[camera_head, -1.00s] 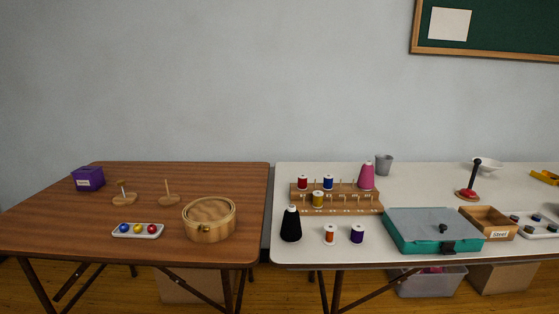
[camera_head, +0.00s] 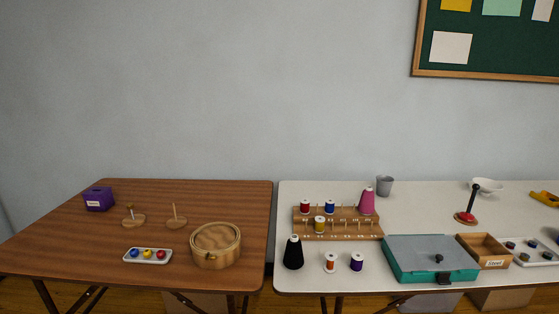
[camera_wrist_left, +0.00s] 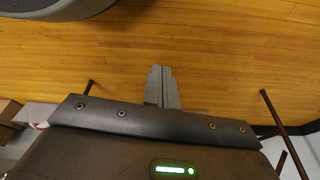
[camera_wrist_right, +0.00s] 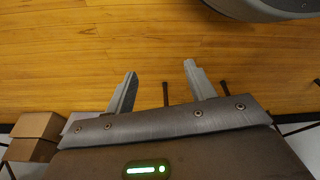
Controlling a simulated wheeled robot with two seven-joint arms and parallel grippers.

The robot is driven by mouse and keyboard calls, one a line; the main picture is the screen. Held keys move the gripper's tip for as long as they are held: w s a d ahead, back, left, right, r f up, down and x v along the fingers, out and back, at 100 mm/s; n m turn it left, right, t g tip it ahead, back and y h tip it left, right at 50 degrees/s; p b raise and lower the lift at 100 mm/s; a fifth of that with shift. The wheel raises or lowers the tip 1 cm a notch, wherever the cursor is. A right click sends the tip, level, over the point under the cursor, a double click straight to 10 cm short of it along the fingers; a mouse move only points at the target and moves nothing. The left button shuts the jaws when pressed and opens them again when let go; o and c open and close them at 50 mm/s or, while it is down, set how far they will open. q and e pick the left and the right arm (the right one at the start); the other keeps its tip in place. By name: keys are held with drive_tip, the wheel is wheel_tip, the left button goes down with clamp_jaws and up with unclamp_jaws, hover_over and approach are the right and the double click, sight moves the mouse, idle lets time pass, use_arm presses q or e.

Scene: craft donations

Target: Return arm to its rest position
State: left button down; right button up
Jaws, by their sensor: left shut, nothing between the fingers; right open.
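My left gripper (camera_wrist_left: 161,88) shows in the left wrist view with its two fingers together and nothing between them, above the wooden floor (camera_wrist_left: 220,50). My right gripper (camera_wrist_right: 160,82) shows in the right wrist view with its fingers spread apart and empty, also above the floor. Neither gripper nor arm shows in the head view.
In the head view a brown table (camera_head: 120,250) holds a round wooden box (camera_head: 216,246), a purple box (camera_head: 98,199) and a small tray (camera_head: 148,256). A white table (camera_head: 320,282) holds a spool rack (camera_head: 338,223), a teal case (camera_head: 430,260) and a wooden bin (camera_head: 483,251).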

use_arm(q)
drive_tip(key=s+a+f+g+p, duration=0.1)
drive_tip(key=s+a+f+p, duration=0.1)
drive_tip(key=s, duration=0.7)
drive_tip(key=s+a+f+g+p, duration=0.1)
drive_tip(key=s+a+f+p, duration=0.2)
drive_tip(key=s, duration=0.6)
wheel_tip(320, 180, down, 2)
drive_tip(key=p, duration=0.3)
drive_tip(key=shift+y+p, duration=0.3)
drive_tip(key=shift+p, duration=0.05)
use_arm(e)
drive_tip(key=s+d+f+g, duration=0.1)
drive_tip(key=s+d+f, duration=0.1)
drive_tip(key=s, duration=0.7)
drive_tip(key=s+d+f+g, duration=0.1)
drive_tip(key=s+d+f, duration=0.2)
drive_tip(key=s, duration=0.6)
wheel_tip(320, 180, down, 2)
drive_tip(key=shift+s+h, duration=0.15)
drive_tip(key=shift+h, duration=0.15)
use_arm(q)
drive_tip(key=shift+s, duration=0.1)
